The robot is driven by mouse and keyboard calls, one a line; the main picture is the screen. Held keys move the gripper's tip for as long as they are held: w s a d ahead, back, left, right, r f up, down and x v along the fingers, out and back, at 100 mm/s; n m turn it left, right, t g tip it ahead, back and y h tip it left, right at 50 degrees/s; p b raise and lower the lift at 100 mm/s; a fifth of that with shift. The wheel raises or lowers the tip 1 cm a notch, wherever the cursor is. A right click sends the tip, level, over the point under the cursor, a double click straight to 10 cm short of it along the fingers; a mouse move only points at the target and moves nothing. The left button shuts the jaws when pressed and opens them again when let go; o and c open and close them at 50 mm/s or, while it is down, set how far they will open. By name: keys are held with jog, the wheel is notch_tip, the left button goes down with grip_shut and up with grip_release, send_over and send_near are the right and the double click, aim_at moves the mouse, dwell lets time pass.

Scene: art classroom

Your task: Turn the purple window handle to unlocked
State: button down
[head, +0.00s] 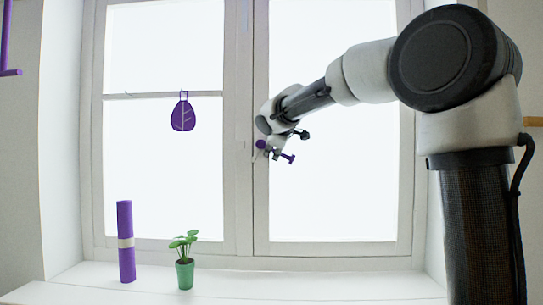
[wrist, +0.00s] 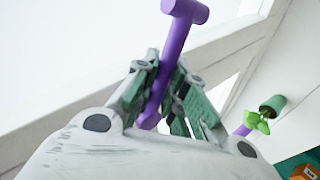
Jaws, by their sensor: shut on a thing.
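The purple window handle (head: 288,157) is on the middle stile of the window frame, just right of the centre. In the wrist view the handle (wrist: 171,45) runs up between my fingers and ends in a wider crosspiece at the top. It stands tilted in that view. My gripper (head: 281,145) is at the handle, partly hidden by my wrist in the head view. In the wrist view my gripper (wrist: 166,88) has its fingers on both sides of the purple bar, shut on it.
A purple roll (head: 126,250) with a pale band and a green potted plant (head: 185,272) stand on the white sill (head: 250,284) below. The right part of the sill is clear.

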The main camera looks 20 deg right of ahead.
jog(key=shift+d+r+n+g+h, duration=0.2)
jog(key=shift+r+n+g+h, duration=0.5)
jog(key=shift+r+n+h, duration=0.55)
jog(key=shift+f+n+h, duration=0.15)
jog(key=shift+n+h, duration=0.1)
jog(key=shift+h, duration=0.1)
jog(key=c, duration=1.5)
grip_release()
jog(key=shift+o, duration=0.2)
jog(key=v, duration=1.2)
jog(key=shift+s, duration=0.1)
